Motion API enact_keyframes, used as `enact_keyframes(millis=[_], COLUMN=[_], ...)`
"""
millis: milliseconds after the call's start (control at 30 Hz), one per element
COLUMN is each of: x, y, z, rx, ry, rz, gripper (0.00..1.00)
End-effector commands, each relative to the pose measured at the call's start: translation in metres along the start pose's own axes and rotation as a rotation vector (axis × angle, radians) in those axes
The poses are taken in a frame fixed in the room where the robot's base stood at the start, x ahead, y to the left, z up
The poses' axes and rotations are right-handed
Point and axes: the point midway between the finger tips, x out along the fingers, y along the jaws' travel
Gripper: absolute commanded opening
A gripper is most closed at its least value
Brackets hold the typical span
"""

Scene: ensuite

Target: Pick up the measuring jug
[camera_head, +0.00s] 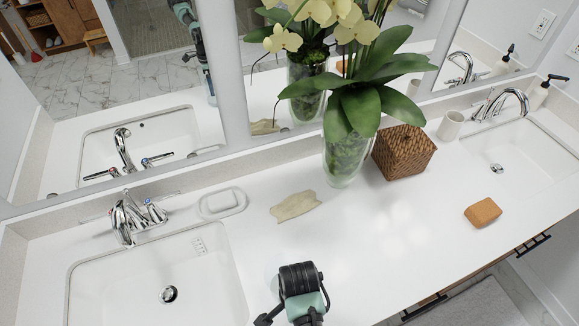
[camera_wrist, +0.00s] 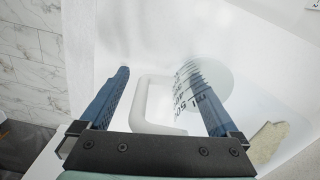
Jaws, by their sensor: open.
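The measuring jug (camera_wrist: 214,84) is clear, with dark printed markings and a pale loop handle (camera_wrist: 143,103), in the wrist view. My gripper (camera_wrist: 155,68) is open, with its two blue fingers either side of the handle. The right finger overlaps the jug's marked wall in the picture; I cannot tell whether it touches it. In the head view my wrist (camera_head: 300,283) is over the counter's front part, right of the left sink. It hides the fingers and most or all of the jug there.
The white counter (camera_head: 400,235) holds a beige flat piece (camera_head: 296,206), a soap dish (camera_head: 222,203), a tall orchid vase (camera_head: 347,160), a woven box (camera_head: 404,153), a cup (camera_head: 451,125) and an orange sponge-like block (camera_head: 483,212). The left sink (camera_head: 205,285) is close by. Mirrors stand behind.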

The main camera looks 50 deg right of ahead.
Motion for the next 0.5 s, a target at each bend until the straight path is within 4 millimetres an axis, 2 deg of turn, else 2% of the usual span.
enact_keyframes(millis=[167, 500], x=[0.0, -0.0003], y=[-0.0003, -0.0002], z=[-0.0001, 0.0], rx=[0.0, 0.0], ry=[0.0, 0.0], rz=[-0.001, -0.001], gripper=[0.97, 0.36])
